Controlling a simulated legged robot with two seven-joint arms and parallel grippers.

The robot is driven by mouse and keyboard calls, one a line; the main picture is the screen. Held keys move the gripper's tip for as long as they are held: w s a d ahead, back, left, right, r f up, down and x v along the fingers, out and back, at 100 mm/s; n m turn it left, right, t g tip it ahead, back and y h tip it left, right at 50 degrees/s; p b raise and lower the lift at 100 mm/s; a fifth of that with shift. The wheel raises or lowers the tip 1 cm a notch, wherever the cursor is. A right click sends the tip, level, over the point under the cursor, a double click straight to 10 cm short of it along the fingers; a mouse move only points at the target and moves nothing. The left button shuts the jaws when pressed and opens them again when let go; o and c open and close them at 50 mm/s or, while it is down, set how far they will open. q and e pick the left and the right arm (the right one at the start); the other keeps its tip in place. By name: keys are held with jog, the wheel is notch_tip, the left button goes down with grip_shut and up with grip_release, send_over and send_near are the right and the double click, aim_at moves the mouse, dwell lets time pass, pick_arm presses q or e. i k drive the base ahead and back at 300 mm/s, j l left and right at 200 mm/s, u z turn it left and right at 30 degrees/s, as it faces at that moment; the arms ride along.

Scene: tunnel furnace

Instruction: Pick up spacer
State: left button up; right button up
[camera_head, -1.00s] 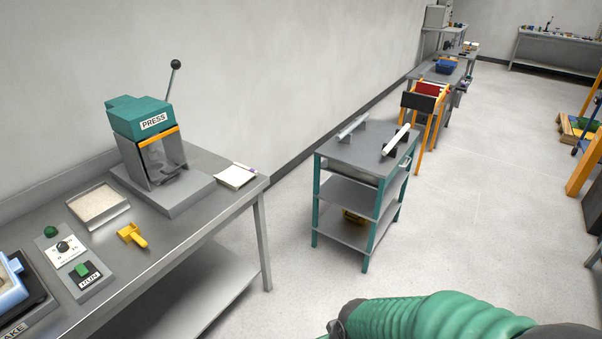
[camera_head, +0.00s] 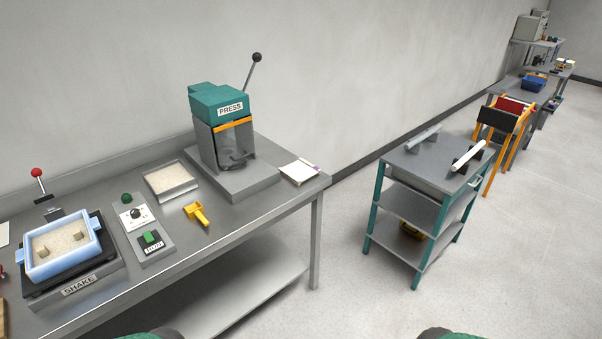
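I cannot tell for sure which thing is the spacer. Two small tan blocks lie in the sand of the blue tray on the shaker, a left block (camera_head: 43,252) and a right block (camera_head: 78,232). On the cart, a grey bar (camera_head: 423,138) and a white rod (camera_head: 468,156) rest on supports. A yellow scoop-like piece (camera_head: 197,213) lies on the bench. Only green parts of my arms show at the bottom edge. Neither gripper is in view.
The grey bench (camera_head: 260,225) carries the shaker (camera_head: 80,285), a control panel (camera_head: 150,240), a sand pan (camera_head: 170,181), the press (camera_head: 222,130) and a notepad (camera_head: 298,172). The teal-legged cart (camera_head: 400,160) stands to the right. Floor between bench and cart is clear.

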aim_at(77, 233)
jog(key=u, duration=0.45)
jog(key=j+u, duration=0.15)
jog(key=u, duration=0.3)
jog(key=j+u, duration=0.1)
jog(key=u, duration=0.4)
jog(key=i+j+u, duration=0.15)
jog(key=i, duration=0.35)
jog(key=i+j+u, duration=0.2)
jog(key=i, duration=0.3)
